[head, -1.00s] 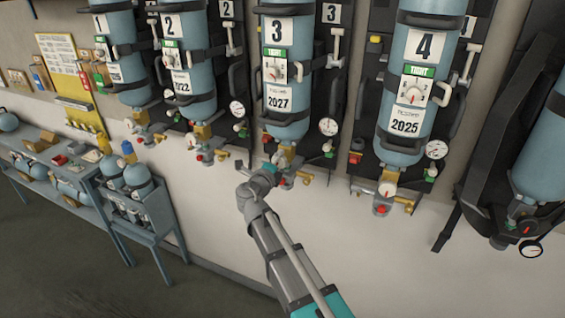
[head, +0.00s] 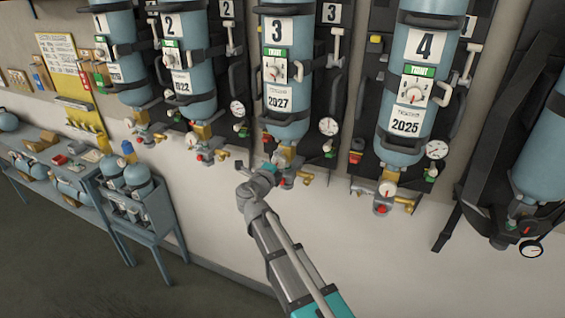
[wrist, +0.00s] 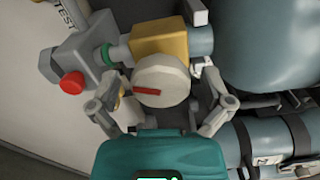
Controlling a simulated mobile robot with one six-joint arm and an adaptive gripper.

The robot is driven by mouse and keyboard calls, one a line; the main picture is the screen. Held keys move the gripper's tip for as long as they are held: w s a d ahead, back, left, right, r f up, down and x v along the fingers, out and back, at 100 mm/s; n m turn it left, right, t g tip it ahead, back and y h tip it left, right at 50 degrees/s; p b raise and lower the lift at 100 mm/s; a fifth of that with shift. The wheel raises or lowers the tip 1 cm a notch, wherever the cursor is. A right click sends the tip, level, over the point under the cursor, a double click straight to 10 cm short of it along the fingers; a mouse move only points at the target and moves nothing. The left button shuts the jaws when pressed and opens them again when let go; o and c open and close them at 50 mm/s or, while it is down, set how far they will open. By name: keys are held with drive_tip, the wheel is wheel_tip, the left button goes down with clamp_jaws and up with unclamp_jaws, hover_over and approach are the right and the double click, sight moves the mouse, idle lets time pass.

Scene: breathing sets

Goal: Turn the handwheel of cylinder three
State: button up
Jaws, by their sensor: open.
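Cylinder three (head: 278,105) is a blue-grey bottle strapped upright to a dark wall panel, with a "3" label and a "2027" tag. Its valve is at the bottom end. In the wrist view, the handwheel (wrist: 161,80) is a round off-white knob with a red mark, in front of a yellow-brass valve block (wrist: 160,45). My gripper (wrist: 160,97) is open, one finger on the left and one on the right of the handwheel. I cannot tell whether either finger touches it. In the head view, my gripper (head: 270,167) is at the valve and partly hides it.
A grey fitting with a red button (wrist: 72,82) is close on the left in the wrist view. A pressure gauge (head: 328,127) hangs right of cylinder three. Cylinder two (head: 187,70) and cylinder four (head: 414,50) flank it. The wall below is clear.

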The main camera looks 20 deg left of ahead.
drive_tip(key=shift+s, duration=0.1)
drive_tip(key=s, duration=1.1)
drive_tip(key=shift+s+a, duration=0.4)
drive_tip(key=shift+m, duration=0.3)
